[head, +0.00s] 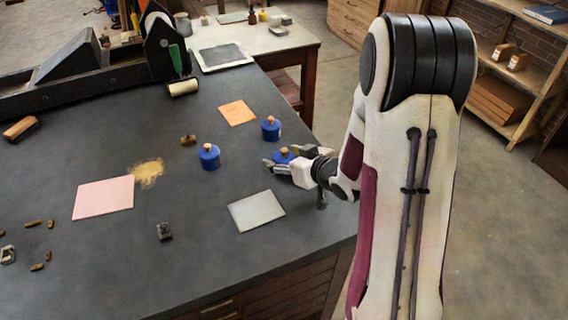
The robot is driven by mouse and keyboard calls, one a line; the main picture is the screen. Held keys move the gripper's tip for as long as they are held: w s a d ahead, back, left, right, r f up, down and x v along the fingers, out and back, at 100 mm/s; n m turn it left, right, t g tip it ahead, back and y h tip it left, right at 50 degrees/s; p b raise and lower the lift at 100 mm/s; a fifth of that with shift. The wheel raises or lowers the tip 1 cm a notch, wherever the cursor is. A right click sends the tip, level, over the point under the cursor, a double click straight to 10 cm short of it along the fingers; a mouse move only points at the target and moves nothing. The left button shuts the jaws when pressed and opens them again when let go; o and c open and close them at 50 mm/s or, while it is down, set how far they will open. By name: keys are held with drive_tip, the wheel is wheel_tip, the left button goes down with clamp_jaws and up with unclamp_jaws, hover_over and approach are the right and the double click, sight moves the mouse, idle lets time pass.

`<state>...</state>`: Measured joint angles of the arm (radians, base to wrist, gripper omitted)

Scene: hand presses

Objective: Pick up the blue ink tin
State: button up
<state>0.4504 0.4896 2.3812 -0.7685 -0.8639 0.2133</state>
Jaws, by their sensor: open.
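Three blue ink tins with orange-brown tops stand on the dark table. One blue ink tin (209,158) is left of my gripper, clear of it. Another blue ink tin (271,129) stands farther back, behind my gripper. The third blue ink tin (284,154) is at my gripper (278,160), partly hidden by the fingers. My gripper is open and low over the table. I cannot tell whether its fingers touch that tin.
On the dark table (200,245) lie a pink sheet (103,197), an orange sheet (237,113), a pale grey sheet (256,211) and several small blocks. A press (120,60) stands at the back left. The table's right edge runs under my arm.

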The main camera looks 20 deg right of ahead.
drive_tip(key=c, duration=1.4)
drive_tip(key=shift+r, duration=0.1)
drive_tip(key=shift+r, duration=4.95)
